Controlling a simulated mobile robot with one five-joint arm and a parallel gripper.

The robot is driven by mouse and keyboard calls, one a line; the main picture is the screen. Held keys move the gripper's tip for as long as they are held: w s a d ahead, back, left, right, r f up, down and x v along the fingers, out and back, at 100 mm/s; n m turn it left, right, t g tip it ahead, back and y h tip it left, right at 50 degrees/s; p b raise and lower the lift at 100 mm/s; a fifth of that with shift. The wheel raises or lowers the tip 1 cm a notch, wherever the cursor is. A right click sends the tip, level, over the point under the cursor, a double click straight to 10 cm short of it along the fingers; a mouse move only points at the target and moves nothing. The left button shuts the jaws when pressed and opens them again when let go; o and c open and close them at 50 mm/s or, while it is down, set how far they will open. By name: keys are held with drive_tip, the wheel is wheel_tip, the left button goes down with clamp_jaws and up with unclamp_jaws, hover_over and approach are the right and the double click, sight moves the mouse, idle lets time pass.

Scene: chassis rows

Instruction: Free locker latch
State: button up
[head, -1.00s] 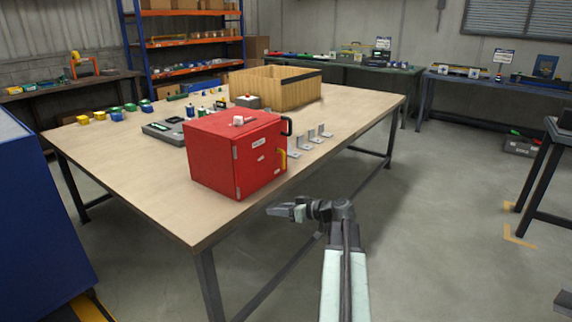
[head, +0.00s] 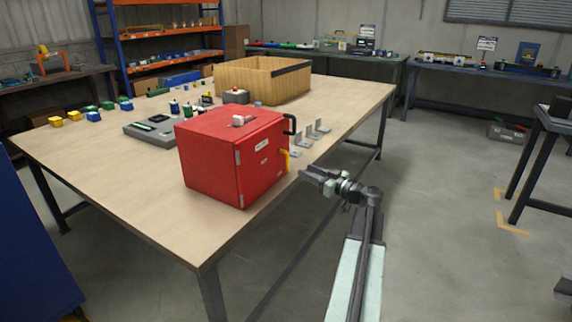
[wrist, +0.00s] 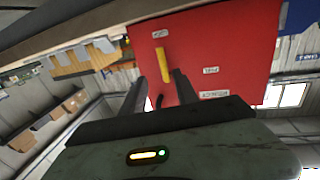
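A red locker (head: 232,155) stands near the front edge of the wooden table in the head view, its door closed. A yellow latch handle (head: 286,160) sits on its right-hand face, below a black handle (head: 291,124). My gripper (head: 304,176) is just right of the latch in the head view, apart from it as far as I can tell. In the wrist view the red face (wrist: 220,50) fills the upper middle, with the yellow latch (wrist: 163,64) just beyond and between my two dark fingers (wrist: 158,82). The fingers are spread and hold nothing.
Several metal brackets (head: 311,132) stand on the table behind the locker. A wooden crate (head: 262,80) and a grey case (head: 155,132) are farther back. The table's edge (head: 240,246) runs close to my arm. Open floor (head: 440,220) lies to the right.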

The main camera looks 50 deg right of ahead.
drive_tip(key=w, duration=0.8)
drive_tip(key=shift+a, duration=0.35)
clamp_jaws()
idle(0.9)
